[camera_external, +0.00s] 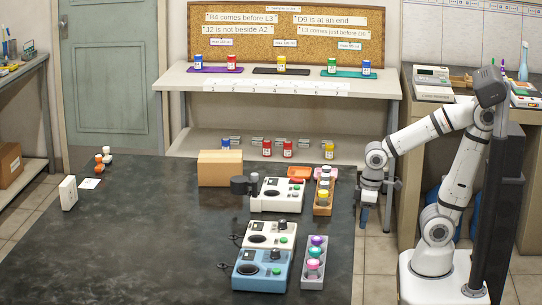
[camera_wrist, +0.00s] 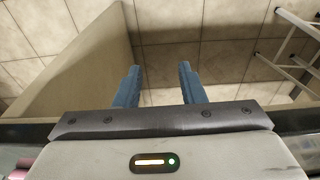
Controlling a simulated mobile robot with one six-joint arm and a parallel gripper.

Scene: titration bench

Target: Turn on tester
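Three boxy devices with dials and green buttons stand on the dark table; I cannot tell which is the tester. One is a white device (camera_external: 291,204) with a black cylinder part at its left. In front of it is a white device (camera_external: 258,240) with a black knob, and nearest is a blue device (camera_external: 250,283). My gripper (camera_external: 363,222) hangs pointing down beside the table's right edge, apart from all devices. In the wrist view, my gripper (camera_wrist: 158,88) has its two blue fingers apart with only floor between them.
A wooden rack (camera_external: 316,209) of small bottles and a grey rack (camera_external: 304,272) with coloured caps stand right of the devices. A cardboard box (camera_external: 220,168) is behind them. The table's left half (camera_external: 130,245) is mostly clear. A shelf (camera_external: 280,85) with bottles stands behind.

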